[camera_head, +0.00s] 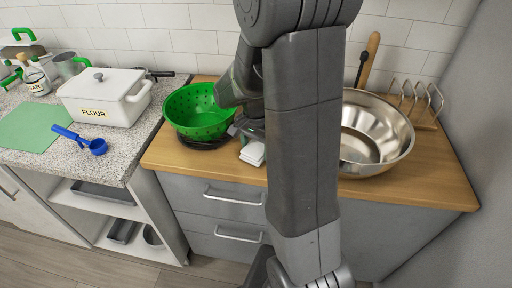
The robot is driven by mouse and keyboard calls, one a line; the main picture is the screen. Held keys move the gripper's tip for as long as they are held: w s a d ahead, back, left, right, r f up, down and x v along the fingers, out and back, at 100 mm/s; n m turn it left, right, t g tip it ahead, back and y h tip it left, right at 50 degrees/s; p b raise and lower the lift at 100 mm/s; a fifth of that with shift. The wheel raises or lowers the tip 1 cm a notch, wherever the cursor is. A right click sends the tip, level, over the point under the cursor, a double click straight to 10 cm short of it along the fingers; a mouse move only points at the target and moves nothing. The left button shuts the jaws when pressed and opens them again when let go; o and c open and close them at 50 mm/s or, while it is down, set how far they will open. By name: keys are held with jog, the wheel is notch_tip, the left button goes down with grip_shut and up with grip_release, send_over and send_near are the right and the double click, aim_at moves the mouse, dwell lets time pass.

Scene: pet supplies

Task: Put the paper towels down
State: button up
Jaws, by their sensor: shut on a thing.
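The paper towels (252,154) show as a small white folded stack at the wooden counter, right of the green colander and partly hidden behind my arm. My gripper (246,137) points down at the stack and is shut on it. The fingertips are small and partly covered by my arm. I cannot tell whether the stack touches the counter.
The green colander (196,111) stands close on the left. A large steel bowl (372,146) and a wire rack (418,100) are on the right. A white flour box (104,98) and a blue scoop (84,142) are on the speckled counter (128,141).

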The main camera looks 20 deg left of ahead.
aim_at(256, 148)
jog(key=shift+f, duration=0.2)
jog(key=o, duration=1)
jog(key=shift+o, duration=0.2)
jog(key=shift+r, duration=0.1)
notch_tip(256, 148, up, 12)
